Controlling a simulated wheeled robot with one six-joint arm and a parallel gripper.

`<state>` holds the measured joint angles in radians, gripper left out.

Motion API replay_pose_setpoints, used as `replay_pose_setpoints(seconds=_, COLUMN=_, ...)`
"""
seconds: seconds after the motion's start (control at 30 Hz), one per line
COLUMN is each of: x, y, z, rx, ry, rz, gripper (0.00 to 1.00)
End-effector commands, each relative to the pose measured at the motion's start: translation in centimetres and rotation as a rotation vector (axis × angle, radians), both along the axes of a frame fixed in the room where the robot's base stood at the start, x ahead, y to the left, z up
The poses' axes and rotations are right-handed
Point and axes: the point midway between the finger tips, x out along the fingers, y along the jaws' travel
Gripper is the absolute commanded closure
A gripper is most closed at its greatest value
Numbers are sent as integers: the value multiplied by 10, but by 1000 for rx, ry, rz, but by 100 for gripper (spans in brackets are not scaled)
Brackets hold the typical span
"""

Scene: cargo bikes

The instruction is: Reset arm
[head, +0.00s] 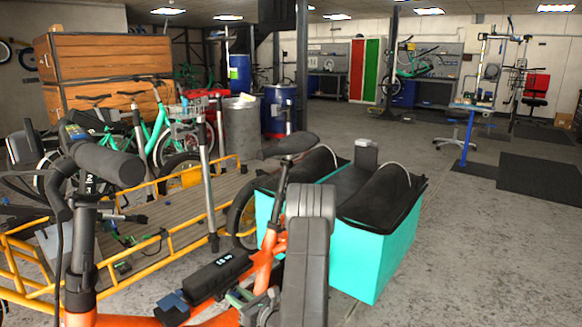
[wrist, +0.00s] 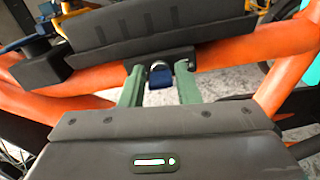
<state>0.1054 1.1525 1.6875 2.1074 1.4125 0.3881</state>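My gripper (wrist: 160,90) is open, with two green fingers apart. A small blue-headed piece (wrist: 161,76), which looks like a key, sits between the fingertips at the orange bike frame (wrist: 235,50). Narrow gaps seem to show beside it, so the fingers do not look closed on it. A dark battery pack (wrist: 150,25) lies just beyond. In the head view my gripper (head: 240,298) is low over the orange frame (head: 264,262), beside the black battery (head: 215,276). My grey arm link hides part of the frame there.
The bike's handlebar (head: 105,162) stands close at left. A turquoise cargo box (head: 340,240) with a black cover is just beyond my arm. A yellow-railed cargo bed (head: 170,215) is at left. Open concrete floor (head: 480,250) lies at right.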

Motion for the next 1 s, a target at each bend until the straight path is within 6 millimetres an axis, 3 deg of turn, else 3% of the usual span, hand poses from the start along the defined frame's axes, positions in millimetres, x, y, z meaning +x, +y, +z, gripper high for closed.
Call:
replay_pose_setpoints(seconds=0.7, x=-2, y=1, z=1, rx=-72, ry=-89, rz=1, gripper=71)
replay_pose_setpoints(seconds=1.0, x=-26, y=4, z=3, rx=-75, ry=-29, rz=28, gripper=71)
